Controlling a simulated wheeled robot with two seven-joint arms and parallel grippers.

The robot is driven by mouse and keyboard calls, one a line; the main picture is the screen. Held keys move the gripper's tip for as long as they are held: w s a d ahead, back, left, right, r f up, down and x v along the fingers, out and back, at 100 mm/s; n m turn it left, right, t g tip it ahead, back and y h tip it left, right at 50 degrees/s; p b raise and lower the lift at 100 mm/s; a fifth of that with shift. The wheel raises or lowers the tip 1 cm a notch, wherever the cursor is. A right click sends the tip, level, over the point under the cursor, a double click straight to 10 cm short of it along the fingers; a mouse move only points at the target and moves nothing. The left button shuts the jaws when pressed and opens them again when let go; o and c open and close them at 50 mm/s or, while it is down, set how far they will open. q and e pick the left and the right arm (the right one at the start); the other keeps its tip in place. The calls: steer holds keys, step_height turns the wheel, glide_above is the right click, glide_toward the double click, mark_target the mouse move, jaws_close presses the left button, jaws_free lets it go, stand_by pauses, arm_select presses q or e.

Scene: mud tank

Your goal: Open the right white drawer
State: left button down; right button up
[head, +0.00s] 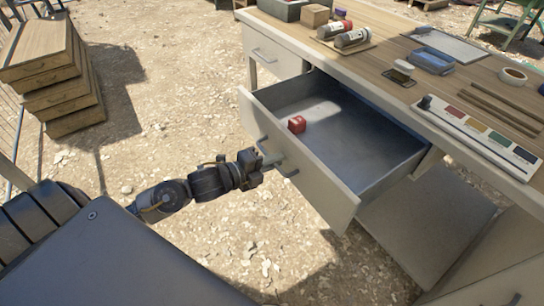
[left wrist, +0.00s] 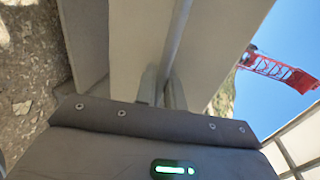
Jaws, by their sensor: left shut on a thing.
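The right white drawer (head: 318,180) is pulled well out of the desk in the head view, its grey metal inside showing. In the left wrist view the handle bar (left wrist: 176,45) runs down between the gripper fingers (left wrist: 160,88), against the pale front panel. My right gripper is not in view.
The left white drawer (head: 275,54) is shut. The wooden desk top (head: 400,52) holds bottles, a blue tray (head: 432,60), a tape roll (head: 513,75) and a colour-block panel (head: 478,130). Wooden crates (head: 48,65) are stacked at left. Gravel ground between is clear.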

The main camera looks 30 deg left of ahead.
arm_select(q)
steer(key=c, duration=1.6)
jaws_free()
steer(key=shift+s, duration=0.1)
steer(key=v, duration=1)
steer(key=shift+s+a, duration=0.2)
steer(key=shift+s, duration=0.1)
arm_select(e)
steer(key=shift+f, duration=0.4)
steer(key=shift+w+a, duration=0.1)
